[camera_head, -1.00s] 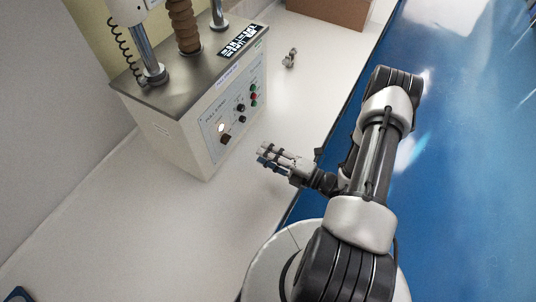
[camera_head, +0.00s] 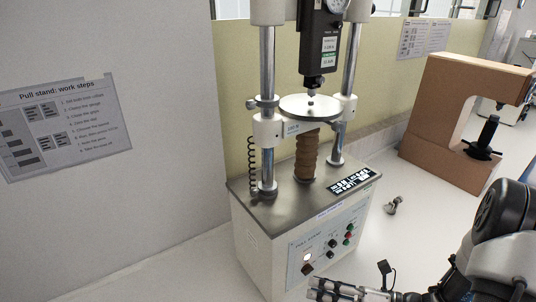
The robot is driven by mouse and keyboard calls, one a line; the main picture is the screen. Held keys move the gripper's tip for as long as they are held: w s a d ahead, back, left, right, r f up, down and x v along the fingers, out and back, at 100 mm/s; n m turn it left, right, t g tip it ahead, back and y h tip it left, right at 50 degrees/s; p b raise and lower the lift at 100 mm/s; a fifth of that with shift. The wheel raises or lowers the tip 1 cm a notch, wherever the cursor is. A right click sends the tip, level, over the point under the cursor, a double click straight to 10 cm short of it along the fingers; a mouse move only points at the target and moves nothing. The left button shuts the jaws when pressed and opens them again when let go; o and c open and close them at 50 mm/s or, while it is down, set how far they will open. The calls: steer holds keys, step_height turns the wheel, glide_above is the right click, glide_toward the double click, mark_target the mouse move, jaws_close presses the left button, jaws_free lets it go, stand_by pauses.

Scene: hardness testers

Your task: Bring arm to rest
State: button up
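My gripper (camera_head: 322,291) shows at the bottom edge of the head view, in front of the lower front panel of the pull stand (camera_head: 262,262). Its fingers point left, and the picture edge cuts off part of it. I cannot tell whether the fingers are apart or closed, and I see nothing held in them. My arm comes in from the lower right, bent, with its links partly out of the picture.
The pull stand has a gauge (camera_head: 320,40), a round plate (camera_head: 311,106) and a front panel with knobs. A small metal part (camera_head: 393,205) lies on the white bench to its right. A brown C-shaped tester (camera_head: 440,125) stands behind. A work-steps sheet (camera_head: 62,128) hangs on the left wall.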

steer(key=s+a+r+n+g+h, duration=0.55)
steer(key=s+r+n+g, duration=0.45)
steer(key=n, duration=0.7)
steer(key=s+d+r+n+t+h, duration=0.5)
steer(key=d+r+n+t+h, duration=0.1)
steer(key=n, duration=0.9)
steer(key=r+t+h, duration=0.1)
steer(key=t+h, duration=0.1)
steer(key=h, duration=0.1)
steer(key=shift+s+d+r+n+t+h, duration=0.25)
steer(key=shift+s+r+n+t+h, duration=0.05)
steer(key=shift+s+r+n+h, duration=0.1)
